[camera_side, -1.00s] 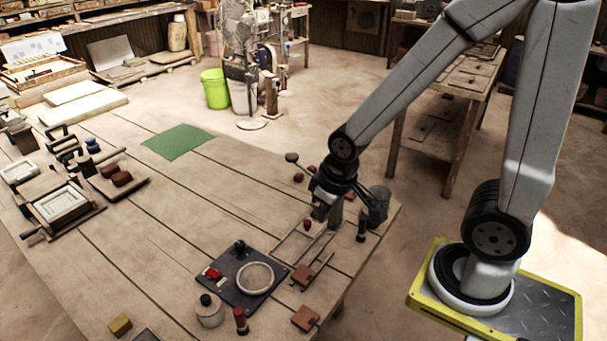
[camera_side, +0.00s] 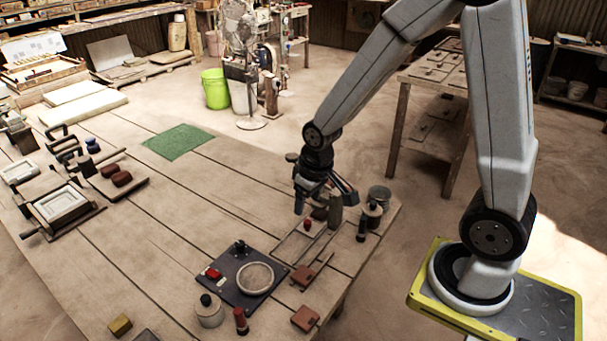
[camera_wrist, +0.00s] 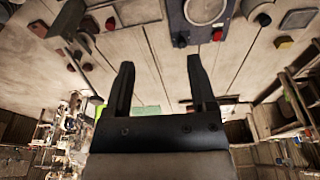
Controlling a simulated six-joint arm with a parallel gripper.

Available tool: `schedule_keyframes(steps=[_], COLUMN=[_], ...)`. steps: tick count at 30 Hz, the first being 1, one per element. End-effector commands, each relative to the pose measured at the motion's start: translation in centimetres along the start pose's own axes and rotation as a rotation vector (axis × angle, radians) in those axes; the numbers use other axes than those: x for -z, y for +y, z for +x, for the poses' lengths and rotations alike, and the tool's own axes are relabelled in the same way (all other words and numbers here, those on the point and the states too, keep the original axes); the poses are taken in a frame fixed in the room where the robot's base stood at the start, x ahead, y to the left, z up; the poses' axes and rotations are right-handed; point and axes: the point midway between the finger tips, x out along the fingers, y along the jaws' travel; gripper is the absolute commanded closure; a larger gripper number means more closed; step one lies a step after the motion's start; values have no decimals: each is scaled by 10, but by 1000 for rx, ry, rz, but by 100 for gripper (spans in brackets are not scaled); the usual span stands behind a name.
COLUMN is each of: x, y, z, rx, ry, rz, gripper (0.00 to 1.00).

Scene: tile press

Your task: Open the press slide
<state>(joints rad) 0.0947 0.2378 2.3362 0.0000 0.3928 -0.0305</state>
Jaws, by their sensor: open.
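A long, narrow frame with two rails (camera_side: 291,246) lies on the table near its right end, with a small red knob (camera_side: 307,225) standing at it. This looks like the press slide, but I cannot tell for sure or see how far it is open. My gripper (camera_side: 317,208) is open and empty above the far end of this frame, its fingers spread apart. The fingers partly hide small things behind them. In the wrist view my gripper (camera_wrist: 160,62) shows two dark fingers with nothing between them; the rails are not clear there.
A dark blue plate (camera_side: 228,284) with a round disc, red button and black knob sits nearer the camera. A dark cylinder (camera_side: 362,228) and a metal can (camera_side: 379,195) stand right of the rails. A green mat (camera_side: 179,142) lies on clear boards.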

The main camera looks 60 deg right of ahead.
Motion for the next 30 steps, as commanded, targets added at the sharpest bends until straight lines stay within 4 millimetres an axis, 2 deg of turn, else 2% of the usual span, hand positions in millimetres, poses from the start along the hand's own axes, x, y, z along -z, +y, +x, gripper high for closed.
schedule_keyframes(steps=[6,15,24,30], x=[33,65,78,79], y=[29,73,119,137], z=[34,88,147,170], rx=[-9,-15,-14,-12], ry=[-45,-101,-153,-171], rz=[49,112,171,193], gripper=[28,28,28,28])
